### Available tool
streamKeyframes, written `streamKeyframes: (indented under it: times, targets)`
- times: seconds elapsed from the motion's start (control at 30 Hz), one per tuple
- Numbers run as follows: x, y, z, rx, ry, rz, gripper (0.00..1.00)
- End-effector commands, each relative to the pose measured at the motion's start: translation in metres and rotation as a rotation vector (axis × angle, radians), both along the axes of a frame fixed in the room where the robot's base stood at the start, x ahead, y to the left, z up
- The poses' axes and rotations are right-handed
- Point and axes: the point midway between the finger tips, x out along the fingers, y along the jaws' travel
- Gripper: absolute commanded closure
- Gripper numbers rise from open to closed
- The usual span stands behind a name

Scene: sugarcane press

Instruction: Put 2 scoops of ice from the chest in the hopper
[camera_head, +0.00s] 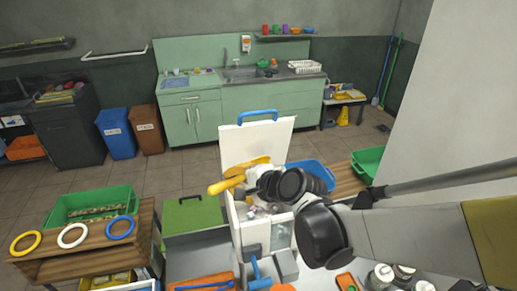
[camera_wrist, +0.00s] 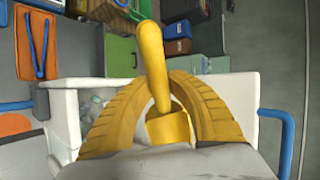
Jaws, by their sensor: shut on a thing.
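The chest (camera_head: 236,230) is a white box with its lid (camera_head: 262,145) raised; the lid carries a blue handle. Pale ice (camera_head: 262,211) shows inside, partly hidden by my arm; a little also shows in the wrist view (camera_wrist: 91,108). My gripper (camera_head: 250,166), with ribbed yellow fingers, is over the chest opening. In the wrist view, my gripper (camera_wrist: 166,92) is shut on a yellow scoop (camera_wrist: 152,52), whose handle points up the picture. The scoop (camera_head: 226,185) also shows at the chest's left side. Whether ice is in it cannot be told. I cannot identify the hopper.
A wooden stand (camera_head: 88,241) at left holds three rings and a green crate (camera_head: 92,207). Orange and blue items crowd the near counter. A blue tray (camera_head: 312,174) and a green bin (camera_head: 368,163) lie right of the chest. Open floor lies behind, before the green sink cabinets (camera_head: 240,101).

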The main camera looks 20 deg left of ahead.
Motion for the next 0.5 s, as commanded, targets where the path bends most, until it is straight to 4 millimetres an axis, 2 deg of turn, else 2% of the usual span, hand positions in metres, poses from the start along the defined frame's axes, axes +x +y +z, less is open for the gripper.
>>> streamKeyframes:
  times: [0.27, 0.5]
  targets:
    - [0.000, 0.000, -0.001, -0.006, 0.005, 0.000, 1.00]
    - [0.001, 0.003, 0.009, -0.094, 0.062, 0.013, 1.00]
